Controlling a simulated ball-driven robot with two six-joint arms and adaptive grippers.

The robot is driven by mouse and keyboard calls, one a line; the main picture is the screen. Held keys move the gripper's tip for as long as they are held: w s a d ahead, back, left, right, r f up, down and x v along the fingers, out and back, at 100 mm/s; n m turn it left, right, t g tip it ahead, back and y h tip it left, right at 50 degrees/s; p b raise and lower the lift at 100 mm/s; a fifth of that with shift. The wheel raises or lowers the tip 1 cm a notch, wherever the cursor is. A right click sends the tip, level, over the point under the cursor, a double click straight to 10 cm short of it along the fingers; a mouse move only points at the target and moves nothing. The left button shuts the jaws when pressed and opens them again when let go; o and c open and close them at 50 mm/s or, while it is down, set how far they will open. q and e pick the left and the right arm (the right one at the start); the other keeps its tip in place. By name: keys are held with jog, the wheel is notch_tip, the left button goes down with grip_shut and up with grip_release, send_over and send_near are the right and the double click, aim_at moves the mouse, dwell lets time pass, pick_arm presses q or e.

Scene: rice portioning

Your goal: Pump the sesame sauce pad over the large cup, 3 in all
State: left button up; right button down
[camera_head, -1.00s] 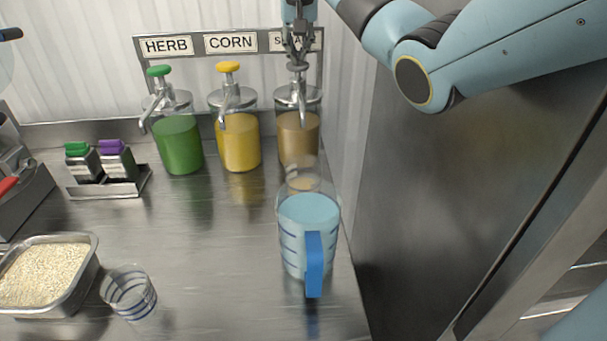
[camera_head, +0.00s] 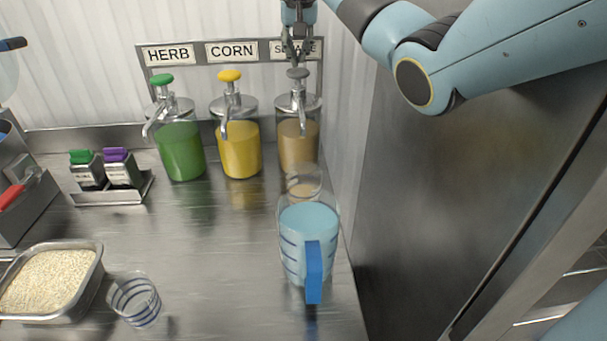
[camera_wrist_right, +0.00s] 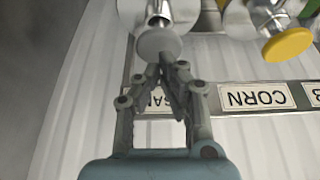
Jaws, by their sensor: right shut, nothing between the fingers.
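The sesame dispenser (camera_head: 299,145) is the right one of three, with tan sauce in it. Its grey pump pad (camera_head: 298,74) is up, about level with the other pads; the pad (camera_wrist_right: 159,43) also shows in the right wrist view. My right gripper (camera_head: 298,60) is shut and empty, pointing down right over the pad; I cannot tell if the tips touch it. A clear cup (camera_head: 304,172) stands before the dispenser under its spout, with something tan visible through it. It is partly hidden by a measuring jug (camera_head: 308,222) with a blue handle. My left gripper is out of view.
Herb (camera_head: 180,150) and corn (camera_head: 239,148) dispensers stand to the left. A striped clear cup (camera_head: 135,300) and a rice tray (camera_head: 98,262) are at front left. A rack (camera_head: 110,197) holds two shakers. A steel wall (camera_head: 430,200) bounds the right. The middle counter is clear.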

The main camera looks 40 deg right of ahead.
aim_at(298, 71)
jog(key=shift+f, duration=0.2)
jog(key=shift+f, duration=1.75)
notch_tip(298, 71, up, 4)
jog(key=p, duration=0.4)
jog(key=shift+p, duration=0.4)
